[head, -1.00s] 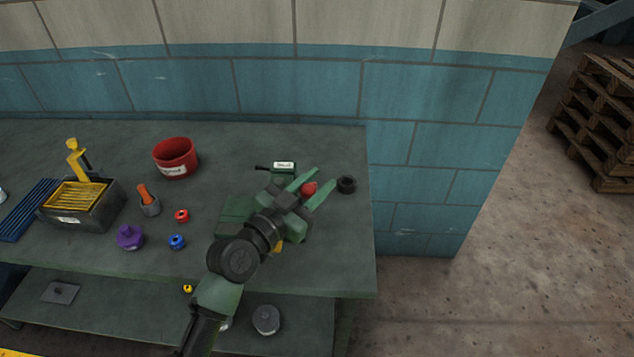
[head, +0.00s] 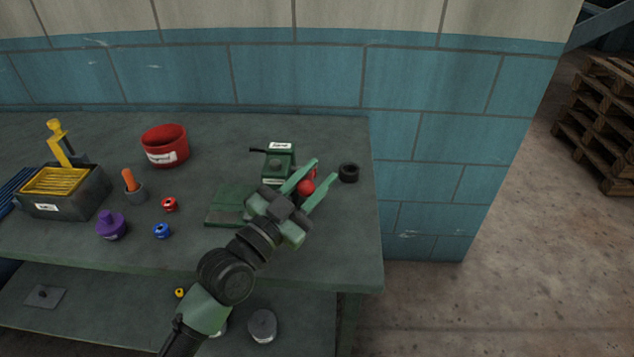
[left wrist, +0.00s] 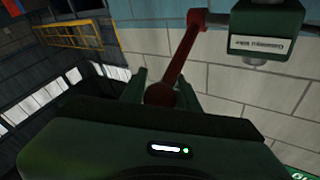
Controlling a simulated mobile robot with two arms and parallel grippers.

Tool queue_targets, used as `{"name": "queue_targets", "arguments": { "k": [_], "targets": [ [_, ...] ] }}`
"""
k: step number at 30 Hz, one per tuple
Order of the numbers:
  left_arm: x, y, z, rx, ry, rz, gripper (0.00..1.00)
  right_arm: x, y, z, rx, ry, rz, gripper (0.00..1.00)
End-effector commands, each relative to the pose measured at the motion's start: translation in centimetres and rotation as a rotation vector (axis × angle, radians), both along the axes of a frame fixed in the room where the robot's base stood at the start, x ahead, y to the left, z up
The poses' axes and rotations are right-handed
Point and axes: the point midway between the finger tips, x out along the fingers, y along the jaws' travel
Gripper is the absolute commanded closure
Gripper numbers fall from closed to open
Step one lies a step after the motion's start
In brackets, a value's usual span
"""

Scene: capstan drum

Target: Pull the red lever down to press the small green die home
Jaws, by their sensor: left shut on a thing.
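The green press (head: 278,158) stands near the right end of the bench, with a flat green plate (head: 226,204) in front. My left gripper (head: 308,181) is shut on the red knob of the lever (head: 306,187), right of the press head. In the left wrist view the red lever (left wrist: 184,50) runs from a pivot beside the labelled press head (left wrist: 268,22) to its ball between my fingers (left wrist: 160,93). A short plunger shows under the head. I cannot make out the small green die; my arm hides part of the press. My right gripper is not in view.
A black ring (head: 348,173) lies right of my gripper, near the bench's right edge. A tiled wall stands behind.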

Motion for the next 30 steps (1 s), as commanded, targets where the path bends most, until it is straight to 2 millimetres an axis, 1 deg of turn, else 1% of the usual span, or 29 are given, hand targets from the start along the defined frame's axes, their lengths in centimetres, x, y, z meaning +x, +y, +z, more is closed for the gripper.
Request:
{"name": "queue_targets", "arguments": {
  "k": [1,12,29,30],
  "targets": [
    [-0.3,-0.2,-0.9,0.007,0.012,-0.005,1.0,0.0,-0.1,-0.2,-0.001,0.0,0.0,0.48],
    [-1.0,-0.3,-2.7,0.005,0.02,-0.008,1.0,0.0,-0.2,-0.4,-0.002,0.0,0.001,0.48],
    [-1.2,-0.3,-3.2,0.005,0.026,-0.009,1.0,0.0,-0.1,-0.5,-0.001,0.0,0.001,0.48],
    [-1.2,-0.3,-3.2,0.005,0.026,-0.009,0.67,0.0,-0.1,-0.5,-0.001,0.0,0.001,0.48]
  ]
}}
